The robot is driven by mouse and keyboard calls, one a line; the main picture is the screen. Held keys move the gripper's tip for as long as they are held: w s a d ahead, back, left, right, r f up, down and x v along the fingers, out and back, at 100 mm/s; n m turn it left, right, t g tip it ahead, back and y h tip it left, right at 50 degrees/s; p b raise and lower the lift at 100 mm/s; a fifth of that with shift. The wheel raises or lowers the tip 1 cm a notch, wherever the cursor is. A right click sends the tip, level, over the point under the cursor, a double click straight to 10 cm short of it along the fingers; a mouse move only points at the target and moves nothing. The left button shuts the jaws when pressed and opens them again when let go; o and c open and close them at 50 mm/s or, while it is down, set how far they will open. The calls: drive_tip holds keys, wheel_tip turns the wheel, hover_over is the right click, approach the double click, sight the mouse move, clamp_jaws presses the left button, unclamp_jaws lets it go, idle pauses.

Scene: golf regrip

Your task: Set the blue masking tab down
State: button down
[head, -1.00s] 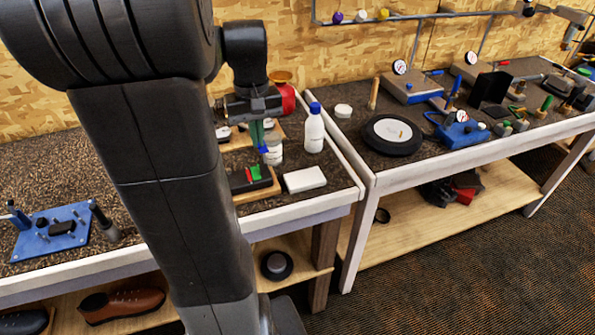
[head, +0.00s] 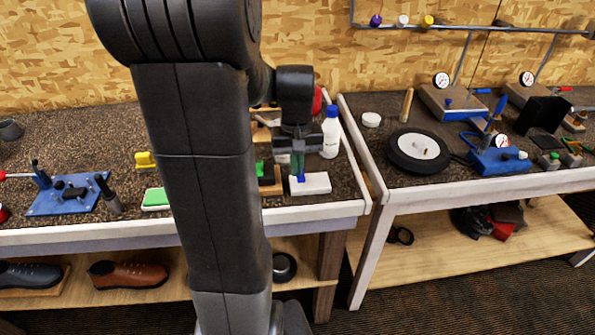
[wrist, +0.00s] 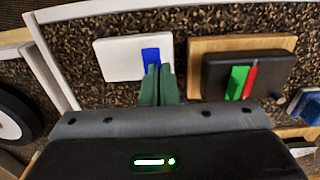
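The blue masking tab (head: 301,178) is a small blue strip at the tips of my gripper's green fingers. My gripper (head: 298,168) points down over the white block (head: 317,184) near the front edge of the left bench. In the wrist view the blue tab (wrist: 151,56) overlaps the right end of the white block (wrist: 115,60). The green fingers (wrist: 157,84) are close together on the tab. I cannot tell whether the tab touches the block's top.
A wooden tray (wrist: 200,45) holding a black block with green and red pieces sits close beside the white block. A white bottle (head: 331,135) with a blue cap stands behind it. The right bench (head: 480,187) begins past a narrow gap.

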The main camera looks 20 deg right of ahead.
drive_tip(key=shift+f, duration=0.95)
drive_tip(key=shift+f, duration=0.2)
drive_tip(key=c, duration=1.7)
unclamp_jaws()
wheel_tip(320, 180, up, 12)
drive_tip(key=shift+r, duration=0.2)
